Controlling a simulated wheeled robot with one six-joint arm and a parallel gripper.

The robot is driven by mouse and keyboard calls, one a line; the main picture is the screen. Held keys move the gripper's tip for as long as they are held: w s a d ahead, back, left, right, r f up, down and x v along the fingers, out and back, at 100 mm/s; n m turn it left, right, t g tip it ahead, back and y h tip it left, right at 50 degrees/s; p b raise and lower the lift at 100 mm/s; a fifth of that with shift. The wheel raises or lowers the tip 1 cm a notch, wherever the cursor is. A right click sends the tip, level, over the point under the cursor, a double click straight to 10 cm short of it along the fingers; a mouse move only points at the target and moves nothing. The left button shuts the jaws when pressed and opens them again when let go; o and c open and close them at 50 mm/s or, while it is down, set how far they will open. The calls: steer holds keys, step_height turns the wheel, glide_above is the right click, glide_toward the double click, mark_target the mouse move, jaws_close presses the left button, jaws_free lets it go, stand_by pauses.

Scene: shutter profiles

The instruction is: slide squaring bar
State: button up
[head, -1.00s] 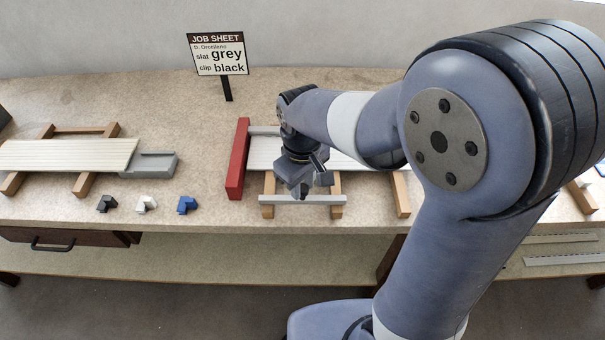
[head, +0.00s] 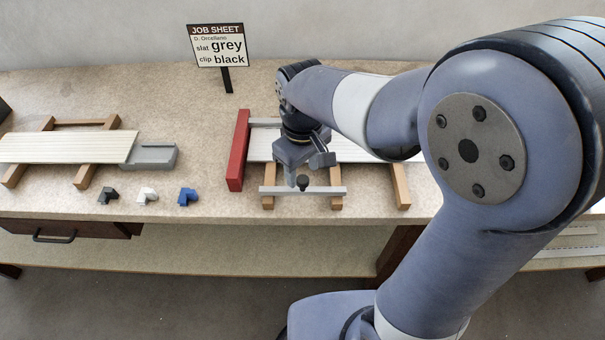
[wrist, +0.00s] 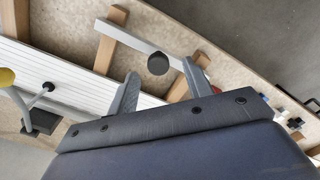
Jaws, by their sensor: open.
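The squaring bar, a light grey bar (head: 325,190), lies across wooden bearers near the bench's front, apart from the white slats (head: 342,152) behind it. A black round knob (head: 303,183) stands on the bar. The bar also shows in the wrist view (wrist: 125,38), with the knob (wrist: 158,63). My gripper (head: 306,172) is open and empty above the bar. In the wrist view its fingertips (wrist: 161,72) lie on either side of the knob; whether they reach down to its height, I cannot tell. The gripper hides part of the slats.
A red fence (head: 238,150) stands at the slats' left end. Black (head: 108,196), white (head: 147,195) and blue (head: 187,196) clips lie to the left. A grey end tray (head: 152,154) adjoins another slat stack. The job sheet (head: 217,44) reads grey slat, black clip.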

mark_target(303, 181)
step_height(303, 181, up, 8)
steer(key=shift+f, duration=0.15)
stand_by(0.3)
step_height(303, 181, down, 11)
steer(key=shift+r, duration=0.2)
steer(key=w, duration=0.4)
steer(key=shift+w+f, duration=0.1)
steer(key=shift+w, duration=0.3)
steer(key=shift+s, duration=0.15)
